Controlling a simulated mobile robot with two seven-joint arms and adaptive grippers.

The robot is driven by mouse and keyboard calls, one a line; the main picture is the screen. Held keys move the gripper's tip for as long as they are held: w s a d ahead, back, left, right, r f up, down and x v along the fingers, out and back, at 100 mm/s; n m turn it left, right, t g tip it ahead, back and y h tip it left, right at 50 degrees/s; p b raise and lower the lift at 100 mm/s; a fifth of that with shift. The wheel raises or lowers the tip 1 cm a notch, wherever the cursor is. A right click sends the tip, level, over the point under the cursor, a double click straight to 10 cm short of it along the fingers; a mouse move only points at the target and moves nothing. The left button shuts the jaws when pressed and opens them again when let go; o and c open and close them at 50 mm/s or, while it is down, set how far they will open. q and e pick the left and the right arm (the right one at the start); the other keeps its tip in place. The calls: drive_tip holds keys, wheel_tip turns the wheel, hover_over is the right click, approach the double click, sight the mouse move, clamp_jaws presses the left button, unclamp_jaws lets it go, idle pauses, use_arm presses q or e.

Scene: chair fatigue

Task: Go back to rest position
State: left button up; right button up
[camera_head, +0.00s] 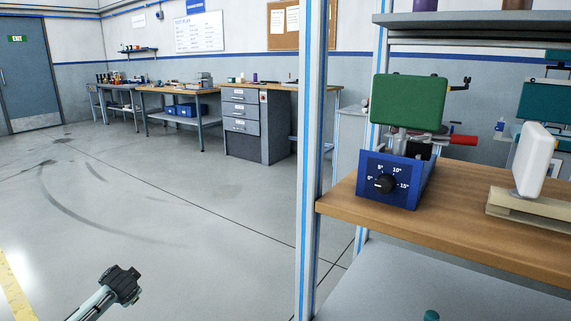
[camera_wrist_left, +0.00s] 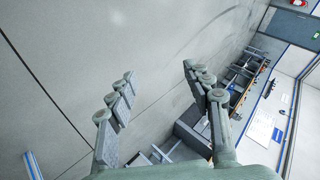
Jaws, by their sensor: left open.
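My left gripper (camera_head: 122,285) shows at the lower left of the head view, over the bare floor and well away from the workbench. In the left wrist view its two fingers (camera_wrist_left: 158,78) stand apart with nothing between them, so it is open and empty. My right gripper is not in view.
At the right, a wooden workbench (camera_head: 455,217) carries a blue dial box (camera_head: 387,188) with a green panel (camera_head: 408,103) above it, and a white panel (camera_head: 533,158) in a wooden stand. A blue-striped post (camera_head: 312,150) stands at its left. The floor (camera_head: 190,190) is clear.

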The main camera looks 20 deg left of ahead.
use_arm(q)
drive_tip(key=s+d+f+g+h, duration=0.1)
drive_tip(key=s+d+f+h, duration=0.1)
drive_tip(key=s+d+f, duration=0.55)
drive_tip(key=s+d+f+h, duration=0.2)
drive_tip(key=s+d+f, duration=0.2)
drive_tip(key=d+f, duration=0.55)
drive_tip(key=s+d+f+h, duration=0.1)
drive_tip(key=s+d, duration=0.4)
drive_tip(key=d, duration=0.2)
drive_tip(key=s+d+f+g+h, duration=0.1)
drive_tip(key=s+d, duration=0.4)
drive_tip(key=d, duration=0.3)
drive_tip(key=shift+s+d+f+g+h, duration=0.2)
drive_tip(key=shift+s+d+g+h, duration=0.1)
drive_tip(key=shift+s+h, duration=0.1)
